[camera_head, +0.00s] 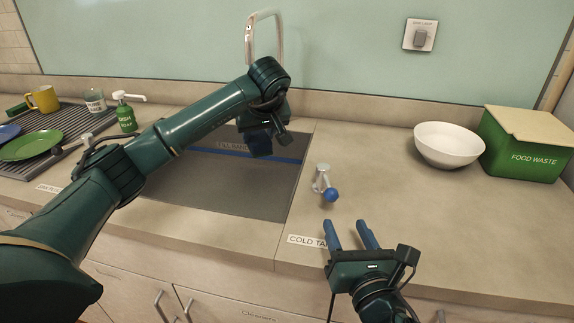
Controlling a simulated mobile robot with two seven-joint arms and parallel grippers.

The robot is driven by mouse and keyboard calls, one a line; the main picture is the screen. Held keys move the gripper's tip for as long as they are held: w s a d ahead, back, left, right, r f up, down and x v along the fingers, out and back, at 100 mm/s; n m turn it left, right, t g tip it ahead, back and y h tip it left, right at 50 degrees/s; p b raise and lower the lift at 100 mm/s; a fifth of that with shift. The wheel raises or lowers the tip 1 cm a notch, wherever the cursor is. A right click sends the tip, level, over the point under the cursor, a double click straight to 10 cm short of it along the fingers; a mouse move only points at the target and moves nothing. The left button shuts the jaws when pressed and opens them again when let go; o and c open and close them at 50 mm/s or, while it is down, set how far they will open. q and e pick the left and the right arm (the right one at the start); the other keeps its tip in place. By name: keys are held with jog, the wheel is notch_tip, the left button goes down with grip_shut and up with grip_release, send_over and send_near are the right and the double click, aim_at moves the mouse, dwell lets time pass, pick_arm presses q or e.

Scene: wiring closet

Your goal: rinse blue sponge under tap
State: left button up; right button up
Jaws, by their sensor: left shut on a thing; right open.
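My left gripper (261,138) is over the sink (215,195), shut on a dark blue block, which looks like the blue sponge (259,144). The gripper and arm partly hide it. The tap's curved metal spout (279,38) rises behind my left wrist; its outlet is hidden and I see no running water. The cold tap handle (326,185), metal with a blue ball end, stands on the counter right of the sink. My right gripper (350,228) is open and empty, in front of and below the handle, near the "COLD TAP" label (305,241).
A white bowl (448,145) and green food waste bin (525,148) stand at the right. At the left are a drying rack (70,122), green plate (30,146), yellow mug (43,99) and green soap bottle (126,118). The right counter's middle is clear.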

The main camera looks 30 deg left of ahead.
aim_at(333, 200)
jog(key=shift+s+d, duration=0.4)
jog(key=shift+s, duration=0.15)
jog(key=x, duration=1.2)
jog(key=shift+c, duration=0.7)
grip_shut()
